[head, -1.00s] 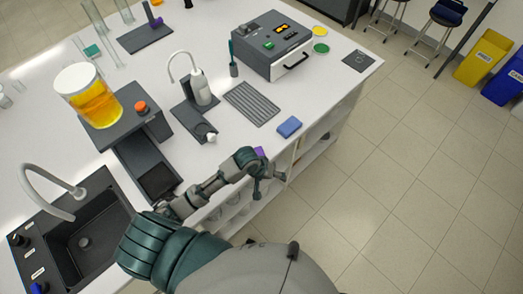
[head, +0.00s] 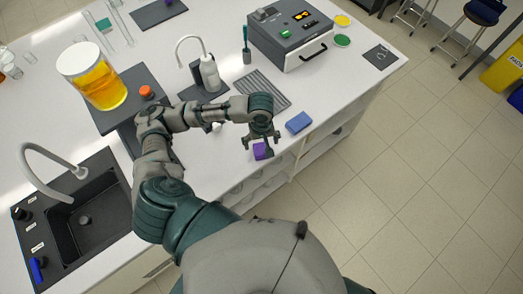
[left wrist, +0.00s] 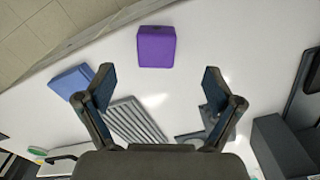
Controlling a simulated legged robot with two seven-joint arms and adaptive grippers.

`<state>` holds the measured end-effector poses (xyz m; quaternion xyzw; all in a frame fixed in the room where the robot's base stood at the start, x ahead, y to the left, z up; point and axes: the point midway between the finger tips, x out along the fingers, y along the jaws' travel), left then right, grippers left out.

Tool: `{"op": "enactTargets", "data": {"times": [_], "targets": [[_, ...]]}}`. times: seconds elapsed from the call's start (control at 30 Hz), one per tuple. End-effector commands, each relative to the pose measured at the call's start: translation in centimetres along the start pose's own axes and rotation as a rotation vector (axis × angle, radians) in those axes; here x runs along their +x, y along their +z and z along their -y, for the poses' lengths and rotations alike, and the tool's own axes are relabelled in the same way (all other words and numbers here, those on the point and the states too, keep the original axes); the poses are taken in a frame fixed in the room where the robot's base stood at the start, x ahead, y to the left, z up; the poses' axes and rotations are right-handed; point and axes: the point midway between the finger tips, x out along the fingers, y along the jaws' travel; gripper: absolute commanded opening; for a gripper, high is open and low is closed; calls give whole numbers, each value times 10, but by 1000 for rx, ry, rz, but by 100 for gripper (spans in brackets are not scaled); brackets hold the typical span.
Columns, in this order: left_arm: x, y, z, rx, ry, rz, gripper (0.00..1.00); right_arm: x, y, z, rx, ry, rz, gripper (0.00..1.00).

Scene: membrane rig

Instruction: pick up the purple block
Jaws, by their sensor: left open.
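The purple block (head: 262,151) sits on the white bench top near its front edge in the head view. It shows whole in the left wrist view (left wrist: 156,46), beyond my fingertips and centred between them. My left gripper (head: 261,143) is over the bench beside the purple block, and one finger covers part of the block in the head view. In the left wrist view its two fingers (left wrist: 158,82) are spread wide with nothing between them. My right gripper is not in view.
A blue block (head: 299,122) lies to the right of the purple block. A grey ribbed mat (head: 264,90) and a grey instrument (head: 290,38) are behind. A dark sink (head: 85,219) is at left. The bench's front edge is close to the purple block.

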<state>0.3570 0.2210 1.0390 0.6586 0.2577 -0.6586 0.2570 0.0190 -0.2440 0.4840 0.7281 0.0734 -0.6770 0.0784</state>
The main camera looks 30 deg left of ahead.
Motion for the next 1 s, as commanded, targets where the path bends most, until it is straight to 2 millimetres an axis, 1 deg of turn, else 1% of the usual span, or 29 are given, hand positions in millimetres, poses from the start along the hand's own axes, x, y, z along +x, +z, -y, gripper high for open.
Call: {"op": "enactTargets", "data": {"times": [0.03, 0.1, 0.2, 0.33, 0.43, 0.63, 0.77, 0.97, 1.0], "targets": [[13, 0, 0, -2, -3, 2, 92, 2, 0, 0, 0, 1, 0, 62], [25, 0, 0, -1, -3, 2, 92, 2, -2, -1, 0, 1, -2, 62], [38, 0, 0, -1, -1, 1, 92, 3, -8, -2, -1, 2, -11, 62], [45, 0, -1, 0, 1, -1, 92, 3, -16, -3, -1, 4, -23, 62], [56, -2, -2, -1, -1, 1, 92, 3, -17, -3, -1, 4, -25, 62], [88, -7, -3, 0, -1, 0, 92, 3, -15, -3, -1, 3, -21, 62], [96, -7, -3, 1, 1, -1, 92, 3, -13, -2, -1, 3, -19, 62], [96, -6, -3, 1, 2, -1, 92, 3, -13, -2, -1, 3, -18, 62], [96, -6, -3, 1, 2, -1, 82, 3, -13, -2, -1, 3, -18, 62]]}}
